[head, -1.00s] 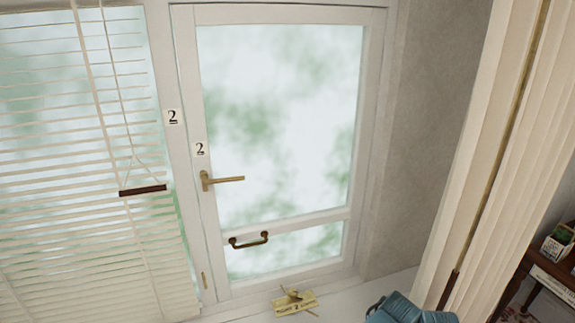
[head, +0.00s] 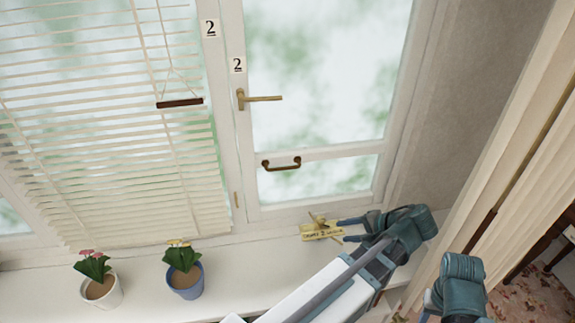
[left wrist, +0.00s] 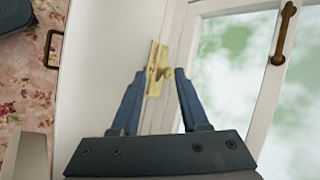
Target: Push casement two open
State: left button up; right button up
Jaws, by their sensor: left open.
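Casement two (head: 335,152) is a white-framed window with a "2" label (head: 237,65), and it looks closed in its frame. Its brass lever handle (head: 262,98) points level to the right. A dark bronze pull handle (head: 282,164) is on its lower rail and also shows in the left wrist view (left wrist: 282,32). A brass plate (head: 320,232) with lettering and a small fitting lies on the sill below. My left gripper (head: 343,230) is open and empty, its fingertips close to the plate's right end. My right gripper (head: 430,303) is partly in view at the lower right; its jaws are unclear.
Lowered blinds (head: 110,130) with a dark wooden pull (head: 180,103) cover the window at left. Two potted flowers, one white pot (head: 103,292) and one blue pot (head: 186,282), stand on the sill (head: 140,262). A cream curtain (head: 500,180) hangs at right.

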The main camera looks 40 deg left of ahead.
aim_at(284, 169)
pick_arm(q)
jog(key=w+a+r+n+g+y+b, duration=0.25)
jog(key=a+r+y, duration=0.45)
jog(key=a+r, duration=0.35)
jog(key=shift+m+t, duration=0.25)
jog(key=shift+t, duration=0.1)
jog(key=a, duration=0.4)
jog(key=a+f, duration=0.1)
jog(key=a, duration=0.4)
jog(key=a+f+b, duration=0.1)
jog(key=a, duration=0.4)
jog(key=shift+s+f, duration=0.15)
jog(key=shift+s, duration=0.1)
jog(key=shift+d, duration=0.1)
grip_shut()
